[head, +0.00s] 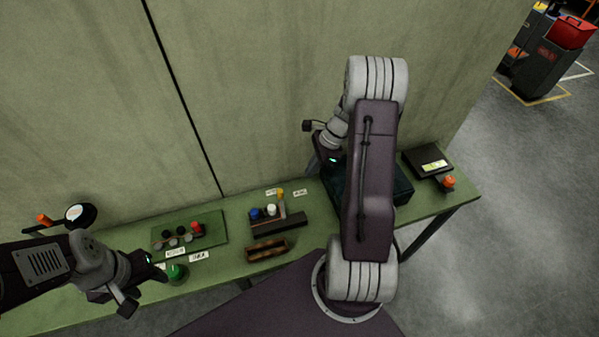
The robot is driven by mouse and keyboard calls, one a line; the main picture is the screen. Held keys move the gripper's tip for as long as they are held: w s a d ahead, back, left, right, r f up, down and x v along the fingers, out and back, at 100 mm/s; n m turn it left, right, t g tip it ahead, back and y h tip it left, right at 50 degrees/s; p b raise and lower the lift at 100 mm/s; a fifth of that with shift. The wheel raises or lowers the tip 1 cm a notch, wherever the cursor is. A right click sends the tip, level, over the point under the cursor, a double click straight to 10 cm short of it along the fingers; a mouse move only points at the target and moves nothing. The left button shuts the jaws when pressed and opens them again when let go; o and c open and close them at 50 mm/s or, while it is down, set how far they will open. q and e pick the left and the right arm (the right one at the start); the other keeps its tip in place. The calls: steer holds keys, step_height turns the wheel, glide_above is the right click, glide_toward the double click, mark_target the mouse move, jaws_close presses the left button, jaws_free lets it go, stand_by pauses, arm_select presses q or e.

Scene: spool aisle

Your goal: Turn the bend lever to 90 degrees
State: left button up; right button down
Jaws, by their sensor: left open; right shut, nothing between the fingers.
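A dark bending fixture (278,222) with a blue peg and a white peg stands on the green bench, left of my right arm. A pale upright lever with a yellow-orange tip (281,200) rises at its back right; I take this as the bend lever, but its angle is hard to read. My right gripper (322,152) is shut and empty, above the back of the bench, right of the lever and apart from it. My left gripper (144,289) is open and empty near the bench's front left, by a green round knob (176,273).
A green board (216,229) with small dark parts and a red one lies left of the fixture. A brown tray (268,250) lies in front. A black box (428,160) and an orange knob (449,182) are at the right end. A wall (260,90) stands behind the bench.

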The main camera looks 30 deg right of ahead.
glide_toward(282, 202)
steer(key=d+f, duration=0.2)
steer(key=f, duration=0.1)
steer(key=d+f, duration=0.1)
steer(key=d, duration=0.1)
steer(key=shift+w+f, duration=0.25)
steer(key=shift+w, duration=0.15)
steer(key=a, duration=0.1)
steer(key=w+a+p, duration=0.1)
steer(key=shift+a+r+p, duration=0.25)
steer(key=shift+a+p, duration=0.05)
steer(key=shift+a, duration=0.1)
steer(key=shift+w+a+f, duration=0.1)
steer(key=shift+w+a, duration=0.1)
steer(key=shift+a, duration=0.35)
steer(key=shift+w+a+n+p, duration=0.4)
steer(key=shift+a+n, duration=0.1)
steer(key=shift+a, duration=0.15)
steer(key=shift+w+a+g, duration=0.1)
steer(key=shift+g, duration=0.2)
